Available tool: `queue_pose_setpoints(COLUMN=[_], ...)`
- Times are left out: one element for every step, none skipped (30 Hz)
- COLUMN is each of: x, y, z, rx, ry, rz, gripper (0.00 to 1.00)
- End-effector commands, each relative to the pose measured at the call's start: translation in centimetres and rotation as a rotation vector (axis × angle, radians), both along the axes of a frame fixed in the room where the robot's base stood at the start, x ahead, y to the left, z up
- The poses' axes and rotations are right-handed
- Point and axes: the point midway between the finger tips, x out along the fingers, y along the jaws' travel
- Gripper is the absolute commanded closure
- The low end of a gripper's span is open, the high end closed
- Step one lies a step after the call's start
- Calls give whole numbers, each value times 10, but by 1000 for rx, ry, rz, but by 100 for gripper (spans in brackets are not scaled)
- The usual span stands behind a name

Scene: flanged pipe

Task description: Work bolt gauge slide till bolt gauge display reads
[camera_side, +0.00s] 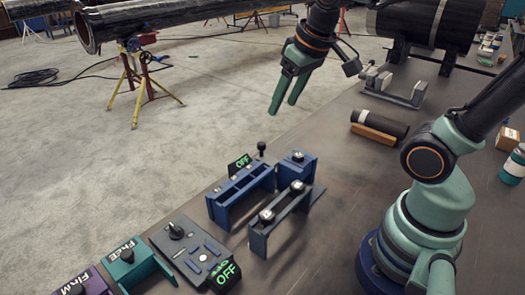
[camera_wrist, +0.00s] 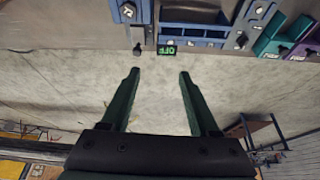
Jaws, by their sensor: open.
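The blue gauge-like fixture (camera_side: 224,213) stands on the bench in the side view, with a small display (camera_side: 239,164) reading OFF in green at its back. I take it for the bolt gauge, though no label shows. A black knob (camera_side: 262,147) stands behind it; which part is the slide I cannot tell. In the wrist view the OFF display (camera_wrist: 167,49) sits on the fixture's edge, above my fingertips. My gripper (camera_side: 282,108) is open and empty, well above the bench and behind the fixture. Its two fingers (camera_wrist: 158,72) are apart over the floor in the wrist view.
A grey bracket with knobs (camera_side: 260,240) stands close in front. A grey panel (camera_side: 190,250) has another OFF display (camera_side: 227,274). Teal (camera_side: 128,268) and purple (camera_side: 88,285) blocks stand at lower left. A dark cylinder (camera_side: 380,123) lies right. Bare bench lies between.

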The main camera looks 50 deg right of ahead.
Motion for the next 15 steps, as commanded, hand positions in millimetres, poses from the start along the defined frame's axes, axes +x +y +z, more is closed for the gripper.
queue_pose_setpoints(x=[11, 17, 25, 31, 37, 45, 51, 57, 65, 70, 76, 83, 89, 94, 99], y=[-5, -7, -11, -14, -16, -20, -23, -26, -30, -33, -36, -41, -44, -47, -51], z=[-1, -1, -2, -3, -4, -6, -8, -11, -14, -18, -21, -26, -31, -35, -40], rx=[3, 5, 8, 11, 12, 15, 18, 21, 24, 26, 29, 32, 34, 38, 41], ry=[36, 55, 78, 95, 113, 136, 154, 172, 195, 214, 231, 253, 270, 284, 304], rz=[-18, -27, -40, -50, -59, -72, -81, -90, -102, -111, -120, -133, -142, -151, -161], gripper=[38, 38, 38, 38, 38, 38, 38, 38, 38, 38, 38, 38, 38, 38, 38])
